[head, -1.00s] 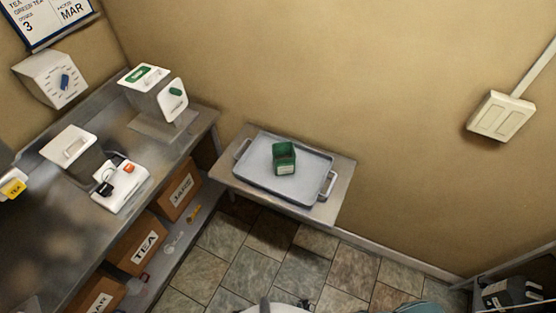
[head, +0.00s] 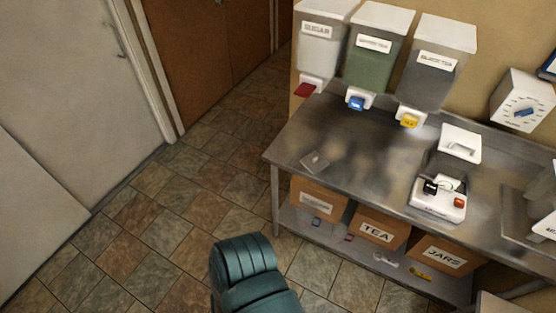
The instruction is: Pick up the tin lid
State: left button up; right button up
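A small flat greyish square piece (head: 315,161) lies on the steel counter (head: 300,135) near its left front part. I cannot tell whether it is the tin lid. No other lid lying loose is clear in the head view. The green tin and its tray are out of view. Neither of my grippers shows. A teal padded part at the bottom middle appears to be mine.
Three dispensers, grey-white (head: 320,50), green (head: 373,62) and dark (head: 433,75), stand along the counter's back. A white scale-like device (head: 438,202) sits right. Boxes, including TEA (head: 379,228) and JARS (head: 441,257), fill the lower shelf. The tiled floor (head: 150,230) is open at left.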

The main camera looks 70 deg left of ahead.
aim_at(314, 162)
jog(key=u, duration=1.85)
jog(key=z, duration=2.85)
jog(key=i+j, duration=0.4)
jog(key=i+u, duration=0.1)
jog(key=u, duration=0.35)
jog(key=i+j+u, duration=0.1)
jog(key=u, duration=0.35)
jog(key=i+u, duration=0.15)
jog(key=u, duration=0.3)
